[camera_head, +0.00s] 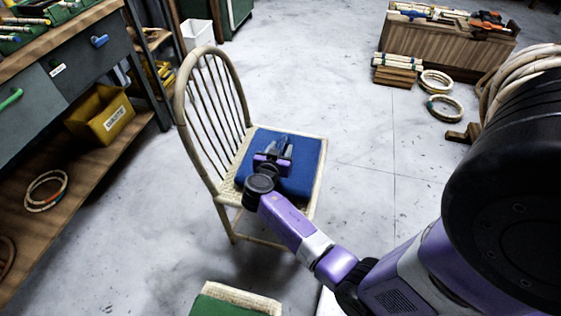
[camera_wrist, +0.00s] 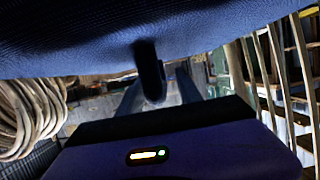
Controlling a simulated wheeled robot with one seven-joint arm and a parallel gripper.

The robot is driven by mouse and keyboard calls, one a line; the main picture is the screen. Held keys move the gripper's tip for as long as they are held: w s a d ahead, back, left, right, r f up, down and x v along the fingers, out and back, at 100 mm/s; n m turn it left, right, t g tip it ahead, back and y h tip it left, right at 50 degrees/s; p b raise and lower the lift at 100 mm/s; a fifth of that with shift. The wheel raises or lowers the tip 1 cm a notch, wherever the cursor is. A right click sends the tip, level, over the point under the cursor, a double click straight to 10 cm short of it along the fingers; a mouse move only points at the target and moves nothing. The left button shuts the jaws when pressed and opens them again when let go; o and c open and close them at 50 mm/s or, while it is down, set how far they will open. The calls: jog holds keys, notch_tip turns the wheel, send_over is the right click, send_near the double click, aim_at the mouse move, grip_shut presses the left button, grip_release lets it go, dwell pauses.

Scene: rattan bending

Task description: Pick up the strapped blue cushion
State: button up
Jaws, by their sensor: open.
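A blue cushion (camera_head: 304,158) lies on the woven seat of a rattan chair (camera_head: 187,126). My gripper (camera_head: 279,147) is over the cushion in the head view, with its fingers pointing away from me. In the wrist view the cushion's dark blue underside or edge (camera_wrist: 60,42) fills the top of the picture, close above the gripper (camera_wrist: 158,85). A dark strap or loop (camera_wrist: 149,70) hangs from the cushion between the open fingers. I cannot tell whether the fingers touch it.
A workbench (camera_head: 80,80) with a yellow waste bin (camera_head: 103,115) stands at the left. A green cushion (camera_head: 222,305) on a woven seat is at the bottom. A wooden chest (camera_head: 440,45) and rattan coils (camera_head: 445,107) are at the back right. The middle floor is clear.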

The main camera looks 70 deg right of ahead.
grip_shut()
dwell(1.3)
